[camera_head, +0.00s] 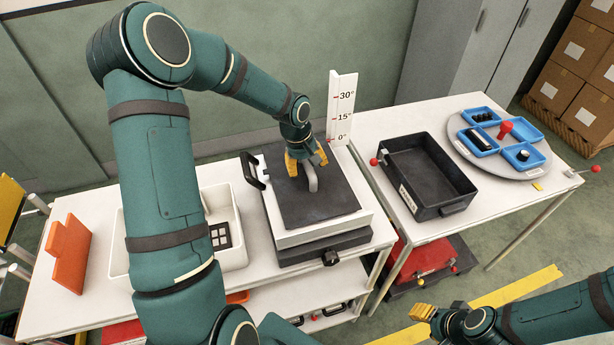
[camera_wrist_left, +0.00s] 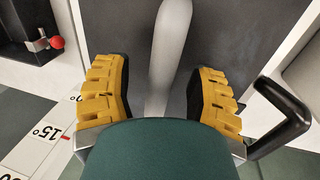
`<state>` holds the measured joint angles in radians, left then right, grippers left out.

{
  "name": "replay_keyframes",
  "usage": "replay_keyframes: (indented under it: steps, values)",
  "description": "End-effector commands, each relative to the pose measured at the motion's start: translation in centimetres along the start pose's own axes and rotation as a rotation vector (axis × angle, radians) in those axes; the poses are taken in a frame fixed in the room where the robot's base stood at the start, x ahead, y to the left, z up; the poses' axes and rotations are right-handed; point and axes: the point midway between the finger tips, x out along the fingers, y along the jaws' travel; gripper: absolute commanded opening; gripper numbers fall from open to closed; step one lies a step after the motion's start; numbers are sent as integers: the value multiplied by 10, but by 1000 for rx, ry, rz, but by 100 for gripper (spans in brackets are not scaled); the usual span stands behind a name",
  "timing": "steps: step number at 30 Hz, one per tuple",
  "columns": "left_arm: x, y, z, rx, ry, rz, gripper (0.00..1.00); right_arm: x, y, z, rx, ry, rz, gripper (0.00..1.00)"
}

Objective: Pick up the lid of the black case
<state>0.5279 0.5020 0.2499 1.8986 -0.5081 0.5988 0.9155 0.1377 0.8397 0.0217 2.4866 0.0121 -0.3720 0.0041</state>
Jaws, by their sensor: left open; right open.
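The case (camera_head: 320,250) stands on the white table, with a dark flat lid (camera_head: 330,203) in a pale frame on top. A grey bar handle (camera_head: 312,182) rises from the lid. My left gripper (camera_head: 306,160) is over the lid at the handle's far end. In the left wrist view, the handle (camera_wrist_left: 171,45) runs between the open yellow fingers (camera_wrist_left: 158,92), with a gap on each side. The handle's near part is hidden behind my wrist. My right gripper (camera_head: 424,313) is open and empty at the lower right, away from the case.
A black side handle (camera_head: 252,171) sticks up left of the lid. An angle scale board (camera_head: 341,108) stands behind. A white bin (camera_head: 230,215) and orange block (camera_head: 70,253) lie left. A black tray (camera_head: 428,176) and round turntable (camera_head: 478,160) occupy the right table.

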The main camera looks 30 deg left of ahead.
Motion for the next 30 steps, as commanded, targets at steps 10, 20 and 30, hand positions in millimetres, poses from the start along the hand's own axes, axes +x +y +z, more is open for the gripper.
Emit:
replay_keyframes:
  steps: [10, 20, 30]
  values:
    - [0, 0, 0, 0, 1, 0, 21, 0, 0, 0, 0, 0, 0, 47]
    - [0, 0, 0, 0, 1, 0, 0, 0, 0, 0, 0, 0, 0, 47]
    - [-38, 8, -2, 0, 6, 2, 0, -3, -1, 0, 0, 0, 0, 47]
